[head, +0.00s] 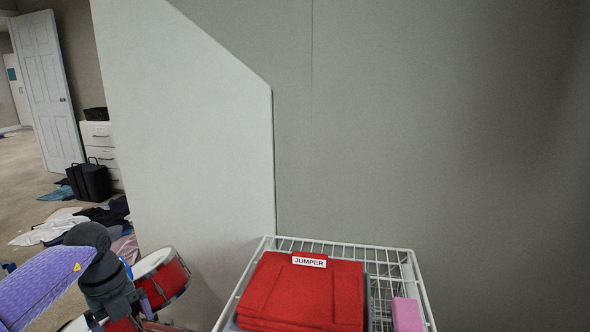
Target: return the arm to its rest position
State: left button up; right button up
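One of my arms, with a purple link and dark grey joints, reaches in from the lower left of the head view. Its gripper does not show, so I cannot see whether it holds anything. My other arm and its gripper are out of view. Just beyond my arm's dark joint stands a red drum (172,283) with a pale top, partly hidden by the arm.
A white wire basket (402,262) holds a folded red jumper (300,295) labelled JUMPER and a pink item (407,314). A pale partition (190,130) stands behind. Clothes (50,228) and a black bag (90,182) lie near drawers (100,142) and an open door (47,90).

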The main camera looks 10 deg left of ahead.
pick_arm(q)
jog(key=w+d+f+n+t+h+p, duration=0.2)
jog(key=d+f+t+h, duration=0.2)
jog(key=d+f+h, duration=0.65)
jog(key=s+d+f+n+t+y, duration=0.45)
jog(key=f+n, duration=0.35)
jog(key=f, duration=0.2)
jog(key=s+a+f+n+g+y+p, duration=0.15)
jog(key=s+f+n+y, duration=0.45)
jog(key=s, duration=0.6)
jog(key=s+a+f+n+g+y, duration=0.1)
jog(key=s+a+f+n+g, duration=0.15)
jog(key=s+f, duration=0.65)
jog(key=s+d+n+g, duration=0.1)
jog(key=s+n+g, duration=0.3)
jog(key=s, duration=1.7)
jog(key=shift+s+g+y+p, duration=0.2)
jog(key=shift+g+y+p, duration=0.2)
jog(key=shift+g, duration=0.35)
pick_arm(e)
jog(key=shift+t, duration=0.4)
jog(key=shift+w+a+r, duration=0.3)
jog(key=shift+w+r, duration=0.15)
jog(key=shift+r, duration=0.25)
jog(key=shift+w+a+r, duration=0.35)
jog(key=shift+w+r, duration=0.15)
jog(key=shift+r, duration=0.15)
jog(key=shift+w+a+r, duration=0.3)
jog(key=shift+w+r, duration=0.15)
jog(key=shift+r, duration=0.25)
